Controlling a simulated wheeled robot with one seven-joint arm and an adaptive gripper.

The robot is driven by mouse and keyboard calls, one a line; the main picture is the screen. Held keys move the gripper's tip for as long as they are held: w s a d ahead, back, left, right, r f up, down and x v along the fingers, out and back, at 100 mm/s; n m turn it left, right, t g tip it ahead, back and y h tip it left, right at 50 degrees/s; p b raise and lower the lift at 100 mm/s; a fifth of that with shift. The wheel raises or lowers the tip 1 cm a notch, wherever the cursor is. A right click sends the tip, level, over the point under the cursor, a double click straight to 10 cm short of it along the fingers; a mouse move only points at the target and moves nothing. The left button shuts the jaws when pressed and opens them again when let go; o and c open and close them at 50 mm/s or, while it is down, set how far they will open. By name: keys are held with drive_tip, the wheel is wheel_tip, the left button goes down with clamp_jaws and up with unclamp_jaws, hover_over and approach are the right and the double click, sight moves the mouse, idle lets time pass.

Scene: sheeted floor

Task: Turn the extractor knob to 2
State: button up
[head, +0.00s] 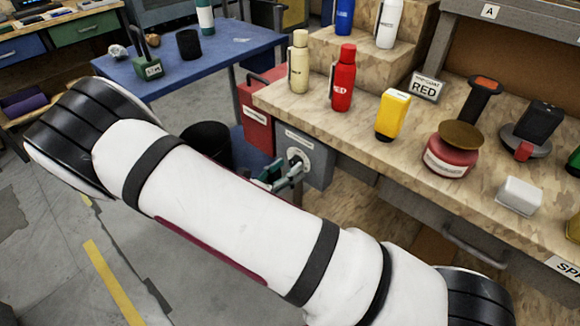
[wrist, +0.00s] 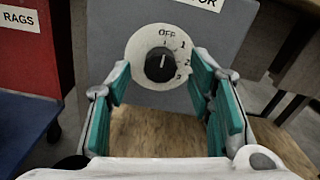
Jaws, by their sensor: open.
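The extractor knob (wrist: 159,65) is a round black knob on a white dial plate (wrist: 135,47). The plate reads OFF at the top, with numbers running down its right side. A pale mark on the knob stands roughly upright, towards OFF. My gripper (wrist: 160,80) is open, with teal finger pads to the left and right of the dial. I cannot tell whether the pads touch anything. In the head view the dial (head: 297,157) shows on the grey extractor box (head: 318,160), with my gripper (head: 276,178) in front of it, partly hidden by my arm.
A red rags box (head: 256,118) stands left of the extractor, and a black bin (head: 207,145) is nearby. The workbench (head: 385,150) above carries red, yellow and cream bottles and sanders. A blue table (head: 240,45) stands at the back. Grey floor is open at left.

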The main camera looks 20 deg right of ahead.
drive_tip(key=shift+x, duration=1.05)
clamp_jaws()
